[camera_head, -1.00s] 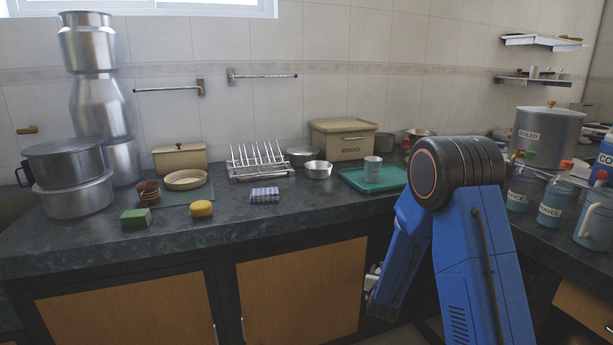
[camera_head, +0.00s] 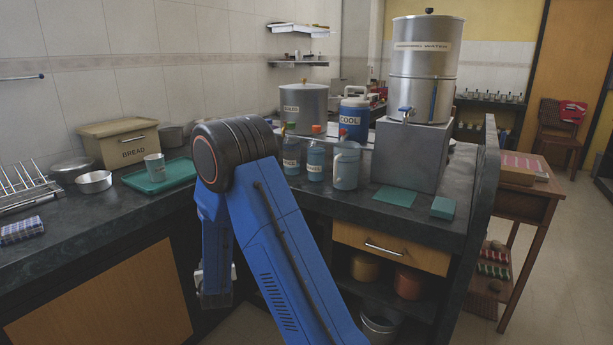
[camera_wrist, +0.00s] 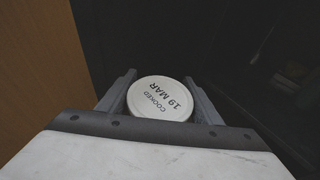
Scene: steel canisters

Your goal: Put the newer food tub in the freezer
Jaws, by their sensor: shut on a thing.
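My gripper (camera_wrist: 162,100) is shut on a round food tub (camera_wrist: 160,97) in the wrist view. The tub's white lid faces the camera and reads "COOKED 19 MAR". A grey finger stands on each side of it. The tub's sides are hidden below the lid. In the head view my blue arm hangs down in front of the counter, and the fingers and tub cannot be made out there. No freezer and no second food tub can be recognised in either view.
The dark counter (camera_head: 290,212) runs along the wall and ends at a raised edge at right. A bread bin (camera_head: 120,142), a green tray (camera_head: 165,177) and a steel water urn (camera_head: 425,70) stand on it. Floor is free at far right, beyond a wooden table (camera_head: 525,205).

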